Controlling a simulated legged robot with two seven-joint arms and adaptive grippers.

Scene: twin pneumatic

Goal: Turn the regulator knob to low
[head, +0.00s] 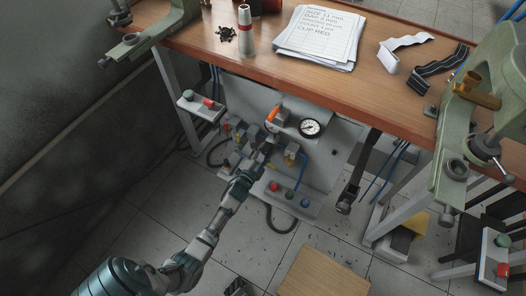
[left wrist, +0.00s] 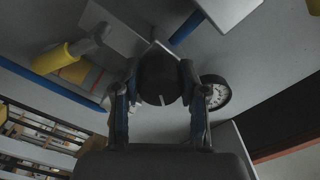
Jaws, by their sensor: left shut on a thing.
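The regulator knob (left wrist: 160,76) is dark and round with a short white mark near its lower edge in the left wrist view. My left gripper (left wrist: 160,95) is shut on it, one finger at each side. In the head view my left gripper (head: 264,150) reaches to the grey panel (head: 325,165) under the workbench, and I cannot make out the knob there. A round white gauge (head: 310,127) sits up and right of the gripper; it also shows, partly hidden by a finger, in the left wrist view (left wrist: 218,95). My right gripper is not in view.
The wooden bench top (head: 200,30) overhangs the panel. An orange-tipped part (head: 273,113) and yellow fittings (head: 291,152) are close to the gripper. A strip with coloured buttons (head: 290,194) is below. A green vise (head: 455,150) stands at the right.

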